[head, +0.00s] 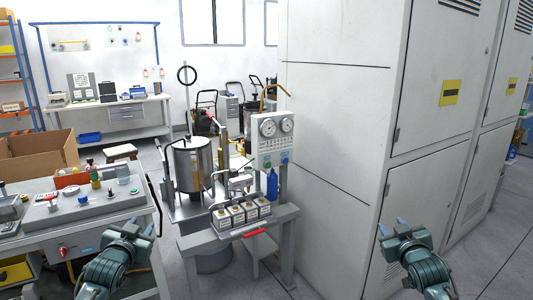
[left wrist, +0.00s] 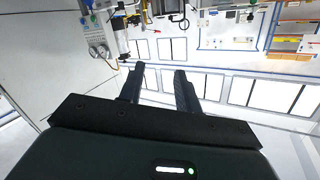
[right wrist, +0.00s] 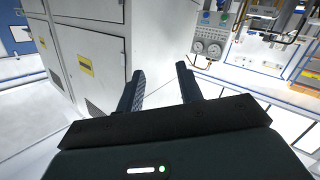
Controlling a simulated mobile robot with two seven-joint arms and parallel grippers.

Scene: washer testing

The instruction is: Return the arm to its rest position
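My left gripper (head: 140,229) is at the lower left of the head view, in front of the left workbench's right edge. In the left wrist view its two fingers (left wrist: 160,85) stand apart with nothing between them. My right gripper (head: 393,228) is at the lower right of the head view, in front of the grey cabinet. In the right wrist view its two fingers (right wrist: 160,85) are also apart and empty. Both arms come up from the bottom edge of the head view.
A tall grey cabinet (head: 335,110) fills the right side. A test stand with a gauge panel (head: 275,140) and a steel tank (head: 192,165) stands in the middle. A workbench (head: 85,212) with a cardboard box (head: 38,155) behind it is at left. Floor at lower right (head: 490,255) is clear.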

